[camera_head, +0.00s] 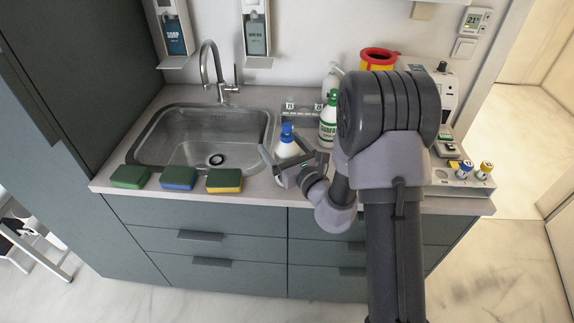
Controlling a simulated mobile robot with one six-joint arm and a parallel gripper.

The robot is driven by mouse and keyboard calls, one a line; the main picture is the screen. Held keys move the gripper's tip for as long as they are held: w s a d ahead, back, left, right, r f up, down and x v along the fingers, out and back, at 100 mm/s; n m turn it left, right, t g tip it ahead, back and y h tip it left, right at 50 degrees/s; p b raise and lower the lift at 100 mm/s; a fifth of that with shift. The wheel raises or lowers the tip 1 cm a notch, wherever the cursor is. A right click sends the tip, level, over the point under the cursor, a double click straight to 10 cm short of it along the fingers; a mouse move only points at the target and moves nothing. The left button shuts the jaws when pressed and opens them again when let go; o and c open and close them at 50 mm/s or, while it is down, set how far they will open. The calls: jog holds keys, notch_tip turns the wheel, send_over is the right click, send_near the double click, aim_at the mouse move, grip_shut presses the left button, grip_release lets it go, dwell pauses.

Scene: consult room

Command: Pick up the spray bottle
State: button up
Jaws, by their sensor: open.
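A white bottle with a blue top (287,139) stands upright on the counter to the right of the sink; it looks like the spray bottle, though its nozzle is too small to make out. My gripper (286,160) is open, in front of and low on this bottle, with one finger showing to its left and the other to its right. The bottle's lower part is partly hidden by the gripper. I cannot tell whether the fingers touch it. A white and green bottle (328,122) stands just behind and to the right, partly covered by my arm.
A steel sink (150,150) with a tap (215,72) is on the left. Green, blue and yellow sponges (178,178) lie along the counter's front edge. A white pump bottle (333,80), a red-topped yellow container (377,58) and a tray with small vials (450,183) stand to the right.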

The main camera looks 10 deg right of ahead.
grip_shut()
dwell(0.3)
jog(key=shift+r, duration=0.15)
